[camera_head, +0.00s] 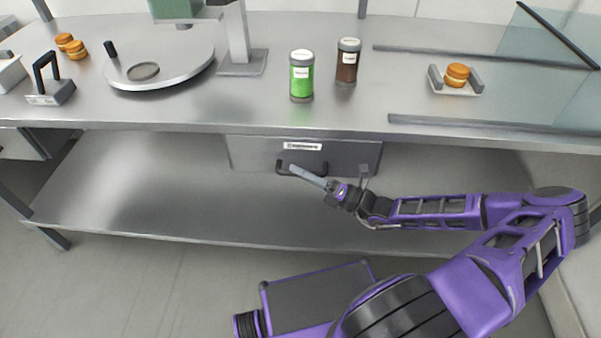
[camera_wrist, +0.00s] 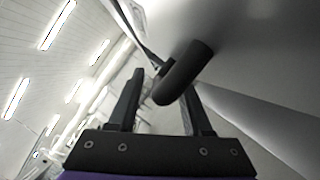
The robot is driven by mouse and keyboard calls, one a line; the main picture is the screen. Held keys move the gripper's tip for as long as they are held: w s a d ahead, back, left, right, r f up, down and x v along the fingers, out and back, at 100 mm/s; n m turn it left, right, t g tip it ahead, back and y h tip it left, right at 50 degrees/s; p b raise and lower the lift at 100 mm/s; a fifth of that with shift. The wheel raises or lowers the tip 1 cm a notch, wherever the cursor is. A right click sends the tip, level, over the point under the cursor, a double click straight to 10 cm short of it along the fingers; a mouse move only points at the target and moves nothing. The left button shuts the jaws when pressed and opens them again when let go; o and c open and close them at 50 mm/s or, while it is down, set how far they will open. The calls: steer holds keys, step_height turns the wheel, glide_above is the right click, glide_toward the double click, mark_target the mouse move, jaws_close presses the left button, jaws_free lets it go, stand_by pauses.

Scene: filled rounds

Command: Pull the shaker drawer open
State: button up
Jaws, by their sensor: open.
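The shaker drawer (camera_head: 345,156) is a grey metal front with a white label, hung under the counter. It looks shut. Its dark bar handle (camera_head: 284,167) sticks out below the label. My gripper (camera_head: 308,175) is at the handle, reaching in from the right. In the wrist view my gripper (camera_wrist: 160,105) has its two fingers apart, and the dark handle (camera_wrist: 184,73) shows between and just beyond them. I cannot tell whether either finger touches it. Part of the handle is hidden by my gripper in the head view.
On the counter (camera_head: 340,112) stand a green shaker (camera_head: 301,78), a brown shaker (camera_head: 347,62), a round plate (camera_head: 180,68) and a small tray with a bun (camera_head: 457,75). A lower shelf (camera_head: 150,190) lies bare under the drawer. Another drawer (camera_head: 20,146) is at far left.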

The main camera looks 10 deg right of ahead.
steer(key=shift+c, duration=0.2)
jaws_close()
stand_by(1.3)
